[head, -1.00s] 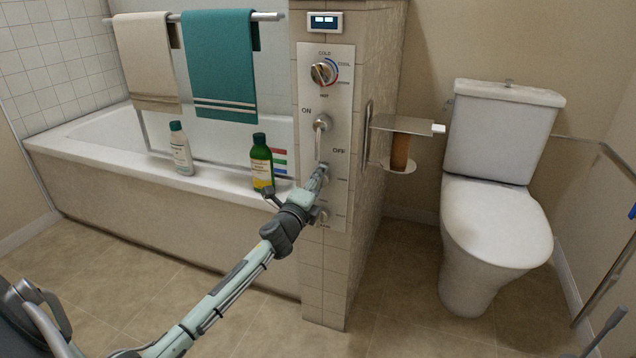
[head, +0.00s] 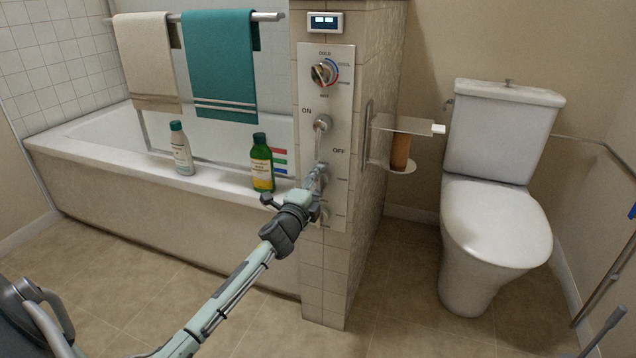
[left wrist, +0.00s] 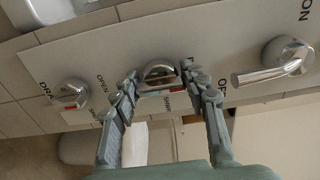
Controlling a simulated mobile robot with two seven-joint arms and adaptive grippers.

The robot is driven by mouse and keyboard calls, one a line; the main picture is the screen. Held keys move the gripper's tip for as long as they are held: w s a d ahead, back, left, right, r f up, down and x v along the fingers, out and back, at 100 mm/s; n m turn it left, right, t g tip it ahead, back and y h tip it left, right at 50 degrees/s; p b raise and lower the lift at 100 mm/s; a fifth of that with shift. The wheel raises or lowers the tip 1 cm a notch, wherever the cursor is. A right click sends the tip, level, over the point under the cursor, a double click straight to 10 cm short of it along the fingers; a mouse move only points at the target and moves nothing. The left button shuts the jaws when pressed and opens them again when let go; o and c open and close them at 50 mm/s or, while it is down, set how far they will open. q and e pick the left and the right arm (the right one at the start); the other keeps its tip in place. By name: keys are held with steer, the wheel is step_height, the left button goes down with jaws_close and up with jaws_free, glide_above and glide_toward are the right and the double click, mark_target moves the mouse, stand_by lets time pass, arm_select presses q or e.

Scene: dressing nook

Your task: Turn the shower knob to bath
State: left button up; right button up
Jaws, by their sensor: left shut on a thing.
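The shower knob (left wrist: 160,73) is a small round chrome knob with a red mark, on the pale control panel (head: 341,95). My left gripper (left wrist: 162,80) has its fingers on both sides of this knob and is shut on it. In the head view, the left gripper (head: 316,178) reaches the lower half of the panel and mostly hides the knob. The panel lettering beside the knob is partly covered by the fingers, so its setting cannot be read. My right gripper is not in view.
A lever handle (head: 321,126) and temperature dial (head: 323,73) sit above the knob; a drain knob (left wrist: 69,94) is below. A green bottle (head: 262,165) and white bottle (head: 181,150) stand on the tub rim. A toilet (head: 493,235) stands right. Floor ahead is clear.

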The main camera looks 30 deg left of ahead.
arm_select(q)
steer(key=o, duration=1.2)
steer(key=shift+s, duration=0.1)
steer(key=v, duration=1.2)
